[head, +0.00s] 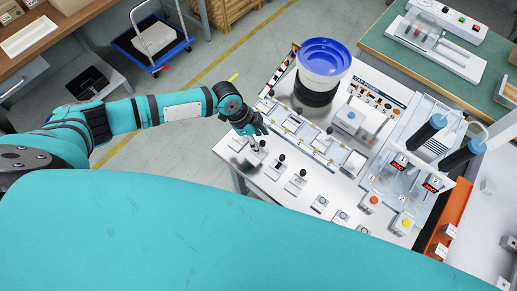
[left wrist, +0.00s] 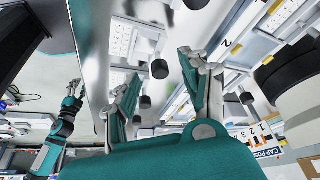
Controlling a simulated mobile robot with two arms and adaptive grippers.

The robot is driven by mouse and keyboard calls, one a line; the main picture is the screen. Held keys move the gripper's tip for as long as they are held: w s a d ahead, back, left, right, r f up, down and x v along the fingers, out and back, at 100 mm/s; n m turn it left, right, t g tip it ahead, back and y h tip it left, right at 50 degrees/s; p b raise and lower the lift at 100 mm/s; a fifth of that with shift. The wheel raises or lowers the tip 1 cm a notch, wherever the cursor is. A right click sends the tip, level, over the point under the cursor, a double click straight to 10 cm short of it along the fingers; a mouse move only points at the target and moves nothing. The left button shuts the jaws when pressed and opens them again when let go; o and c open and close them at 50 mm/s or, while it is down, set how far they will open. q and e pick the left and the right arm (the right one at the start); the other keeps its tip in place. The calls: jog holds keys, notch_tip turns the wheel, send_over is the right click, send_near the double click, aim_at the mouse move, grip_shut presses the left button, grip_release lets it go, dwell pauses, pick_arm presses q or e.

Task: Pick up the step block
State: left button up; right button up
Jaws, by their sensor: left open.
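My left gripper (head: 257,146) is above the left front part of the white workbench, fingers pointing down at a row of small grey blocks with black knobs. In the left wrist view its two fingers (left wrist: 165,88) are apart, with nothing clearly held between them. One knobbed block (head: 256,158) is right beside and below the fingertips. Two more stand to its right, a middle one (head: 278,168) and a further one (head: 296,184). I cannot tell for sure which is the step block. A small teal arm (left wrist: 66,128) at the left of the wrist view may be my right one; its jaws are too small to judge.
A fixture rail (head: 315,140) runs behind the blocks. A blue-topped round feeder (head: 324,60) stands behind it. Screwdriver units (head: 430,130) and red and yellow buttons (head: 404,224) are at the right. A blue cart (head: 152,45) stands on the floor at the back left.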

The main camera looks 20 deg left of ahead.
pick_arm(q)
jog(key=shift+x, duration=1.2)
grip_shut()
